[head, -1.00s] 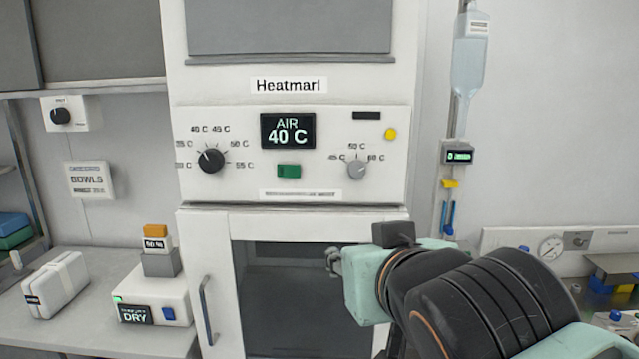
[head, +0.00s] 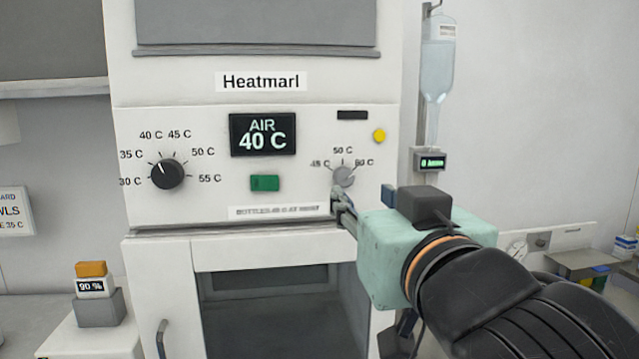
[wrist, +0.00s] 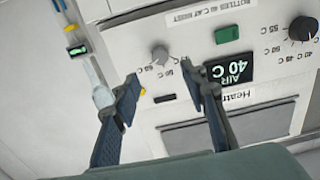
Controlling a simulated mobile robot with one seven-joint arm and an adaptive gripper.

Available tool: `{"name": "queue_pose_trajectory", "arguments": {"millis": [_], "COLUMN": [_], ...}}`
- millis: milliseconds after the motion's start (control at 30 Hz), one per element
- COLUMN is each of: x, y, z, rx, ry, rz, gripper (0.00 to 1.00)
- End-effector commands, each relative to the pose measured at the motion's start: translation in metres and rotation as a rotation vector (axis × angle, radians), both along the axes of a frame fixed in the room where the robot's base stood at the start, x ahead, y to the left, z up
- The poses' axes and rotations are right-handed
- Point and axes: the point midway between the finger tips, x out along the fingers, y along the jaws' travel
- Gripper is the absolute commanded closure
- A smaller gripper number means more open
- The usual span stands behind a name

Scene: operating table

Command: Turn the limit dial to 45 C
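A warming cabinet labelled Heatmarl (head: 261,81) carries two dials. The small grey dial (head: 343,177) at right has marks 45 C, 50 C and apparently 60 C; its pointer is too small to read. The larger black dial (head: 167,174) at left has marks from 30 C to 55 C and points near 40 C. I can read no "limit" label. My gripper (head: 338,199) is just below the grey dial in the head view. In the upside-down wrist view, my gripper (wrist: 160,72) is open and empty, with the grey dial (wrist: 160,55) ahead between its fingertips.
The display (head: 263,134) reads AIR 40 C. A green button (head: 265,183) sits below it and a yellow button (head: 379,135) at upper right. A drip bag (head: 438,60) hangs to the right. The cabinet's glass door (head: 275,305) is below the panel.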

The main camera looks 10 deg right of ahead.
Motion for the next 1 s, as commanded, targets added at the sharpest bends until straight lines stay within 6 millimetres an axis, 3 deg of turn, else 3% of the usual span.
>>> {"name": "queue_pose_trajectory", "arguments": {"millis": [600, 1000], "x": [0.078, 0.095], "y": [-0.001, 0.0], "z": [-0.002, -0.001], "rx": [0.0, 0.001], "ry": [0.005, 0.002], "rz": [-0.001, 0.001], "gripper": [0.6, 0.6]}}
